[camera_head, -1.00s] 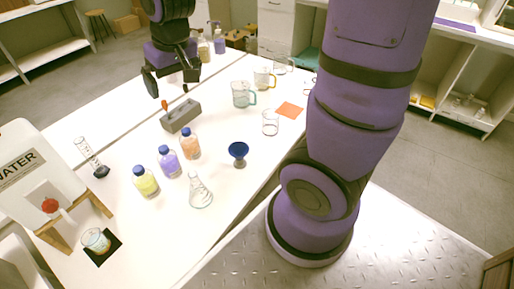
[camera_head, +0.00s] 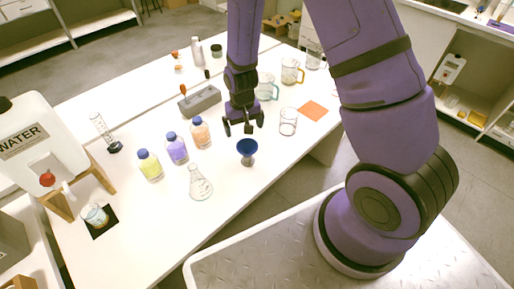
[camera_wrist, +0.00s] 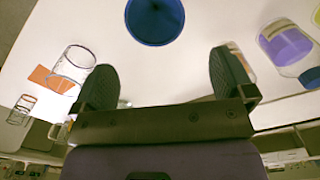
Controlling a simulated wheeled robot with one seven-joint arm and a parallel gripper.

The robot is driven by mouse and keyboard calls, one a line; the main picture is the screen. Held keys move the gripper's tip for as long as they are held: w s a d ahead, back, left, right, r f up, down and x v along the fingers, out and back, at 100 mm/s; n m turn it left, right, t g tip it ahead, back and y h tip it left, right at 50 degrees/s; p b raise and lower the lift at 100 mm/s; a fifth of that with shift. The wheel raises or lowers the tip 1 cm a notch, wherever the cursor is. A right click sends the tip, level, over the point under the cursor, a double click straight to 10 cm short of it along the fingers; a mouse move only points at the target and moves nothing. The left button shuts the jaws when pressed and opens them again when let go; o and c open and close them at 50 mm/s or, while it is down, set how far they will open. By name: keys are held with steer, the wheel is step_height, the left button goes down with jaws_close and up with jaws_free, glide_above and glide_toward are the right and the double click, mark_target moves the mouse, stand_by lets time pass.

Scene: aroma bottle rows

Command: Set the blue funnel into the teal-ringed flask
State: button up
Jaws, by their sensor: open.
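The blue funnel (camera_head: 247,147) stands upright on the white table, right of the clear conical flask. In the wrist view its round blue mouth (camera_wrist: 155,18) is at the top edge, partly cut off. The flask (camera_head: 200,184) stands in front of the bottles, nothing in its neck; I cannot make out a teal ring at this size. My gripper (camera_head: 243,127) points down above and just behind the funnel in the head view. In the wrist view my two dark fingers (camera_wrist: 164,78) are wide apart with nothing between them.
Yellow (camera_head: 150,166), purple (camera_head: 177,149) and orange (camera_head: 200,133) bottles stand left of the funnel. A clear beaker (camera_head: 288,122) and an orange square (camera_head: 313,110) are to its right. A grey block (camera_head: 200,102) lies behind. The table front is clear.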

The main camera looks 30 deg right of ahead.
glide_above(247, 152)
steer(key=f, duration=0.5)
steer(key=shift+w+a+f, duration=0.1)
steer(key=shift+w+f, duration=0.1)
steer(key=shift+w, duration=0.05)
steer(key=shift+s+f, duration=0.15)
steer(key=shift+f, duration=1.2)
steer(key=shift+s+f, duration=0.1)
steer(key=shift+f, duration=1.25)
steer(key=c, duration=0.9)
